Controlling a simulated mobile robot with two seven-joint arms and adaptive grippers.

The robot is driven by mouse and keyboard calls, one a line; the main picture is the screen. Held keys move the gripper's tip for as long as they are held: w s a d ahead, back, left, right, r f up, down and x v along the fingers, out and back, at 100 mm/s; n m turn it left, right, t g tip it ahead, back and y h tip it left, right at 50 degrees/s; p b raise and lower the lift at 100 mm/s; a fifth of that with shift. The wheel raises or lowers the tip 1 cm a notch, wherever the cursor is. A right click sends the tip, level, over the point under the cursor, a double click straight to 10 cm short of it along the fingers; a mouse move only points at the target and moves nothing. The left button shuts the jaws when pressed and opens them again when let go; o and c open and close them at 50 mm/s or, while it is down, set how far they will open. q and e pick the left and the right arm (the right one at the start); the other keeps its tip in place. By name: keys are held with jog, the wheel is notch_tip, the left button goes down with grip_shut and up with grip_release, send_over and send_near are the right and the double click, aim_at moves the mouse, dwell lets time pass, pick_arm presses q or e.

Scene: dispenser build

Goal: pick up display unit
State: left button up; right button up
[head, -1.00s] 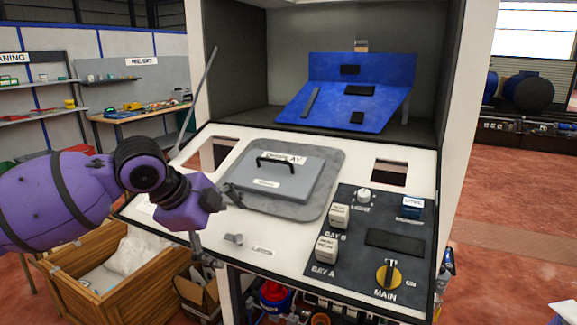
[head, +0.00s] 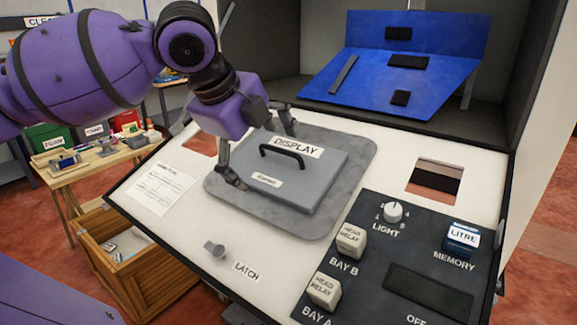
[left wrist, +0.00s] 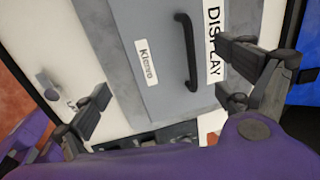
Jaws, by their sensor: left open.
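The display unit (head: 309,184) is a flat grey box with a black handle (head: 282,154) and a "DISPLAY" label. It rests on a darker grey plate (head: 348,160) on the sloping white panel. It also shows in the left wrist view (left wrist: 160,85), its handle upright in that picture. My left gripper (head: 260,152) is open at the unit's left side, one finger toward the back and one toward the front. In the left wrist view my left gripper (left wrist: 166,84) has its fingers spread, with the handle between them and farther off. I cannot tell whether a finger touches anything. My right gripper is not in view.
A dark control plate (head: 400,240) with relays, a light knob and a memory block is at the right. A latch knob (head: 214,249) sits in front. A blue sloped board (head: 415,75) stands behind. A wooden crate (head: 150,285) is below left.

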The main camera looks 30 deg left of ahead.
aim_at(274, 172)
pick_arm(q)
jog(key=b+x, duration=0.1)
jog(key=x, duration=0.3)
jog(key=shift+f, duration=0.2)
jog(key=shift+w, duration=0.1)
jog(key=shift+r, duration=0.1)
jog(key=shift+c, duration=0.2)
jog(key=c, duration=2)
jog(key=shift+c, duration=0.8)
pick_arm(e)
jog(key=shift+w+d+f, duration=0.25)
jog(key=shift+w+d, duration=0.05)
pick_arm(q)
jog(key=shift+r, duration=0.2)
